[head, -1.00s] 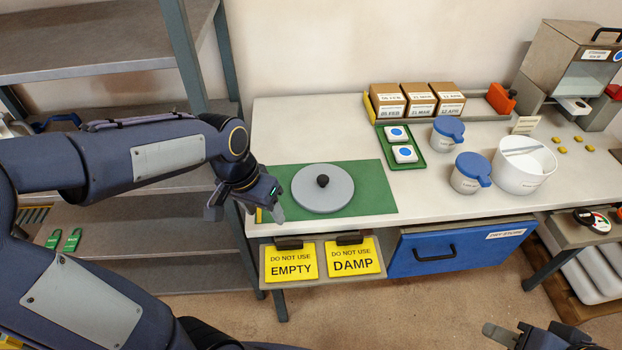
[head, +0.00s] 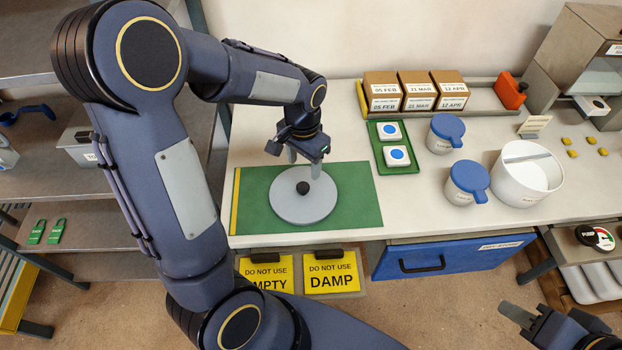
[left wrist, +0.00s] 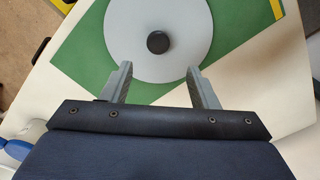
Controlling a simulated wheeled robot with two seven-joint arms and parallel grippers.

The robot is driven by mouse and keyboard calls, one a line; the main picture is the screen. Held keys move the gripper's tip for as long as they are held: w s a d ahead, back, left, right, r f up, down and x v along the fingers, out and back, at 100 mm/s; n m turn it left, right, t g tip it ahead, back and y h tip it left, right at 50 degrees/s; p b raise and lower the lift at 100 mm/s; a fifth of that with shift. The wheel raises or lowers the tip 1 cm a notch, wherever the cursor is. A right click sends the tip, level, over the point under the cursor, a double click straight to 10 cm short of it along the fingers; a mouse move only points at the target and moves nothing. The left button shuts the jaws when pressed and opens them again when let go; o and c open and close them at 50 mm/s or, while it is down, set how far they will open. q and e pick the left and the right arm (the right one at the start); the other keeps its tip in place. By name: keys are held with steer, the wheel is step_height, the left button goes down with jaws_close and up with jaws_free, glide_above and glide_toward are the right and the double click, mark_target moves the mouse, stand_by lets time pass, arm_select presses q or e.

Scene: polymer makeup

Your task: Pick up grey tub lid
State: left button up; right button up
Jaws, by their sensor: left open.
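The grey tub lid (head: 303,200) is a flat round disc with a black knob (head: 302,187) in its middle. It lies on a green mat (head: 355,205) on the table. My left gripper (head: 305,158) is open and empty, above the mat by the lid's back edge. In the left wrist view the lid (left wrist: 185,25) and its knob (left wrist: 157,42) lie ahead of the spread fingers (left wrist: 158,85), the knob roughly centred between them. My right gripper (head: 510,312) shows at the lower right, away from the table; its jaw state is unclear.
A green tray (head: 380,160) with two white blocks stands right of the mat. Two blue-lidded tubs (head: 467,178) and a white bucket (head: 520,185) are further right. Small boxes (head: 415,92) stand at the back. Yellow signs (head: 331,272) hang at the table's front.

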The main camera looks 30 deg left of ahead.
mark_target(303, 186)
arm_select(q)
steer(key=f, duration=0.4)
steer(key=s+f+p, duration=0.1)
steer(key=f, duration=0.2)
steer(key=c, duration=1)
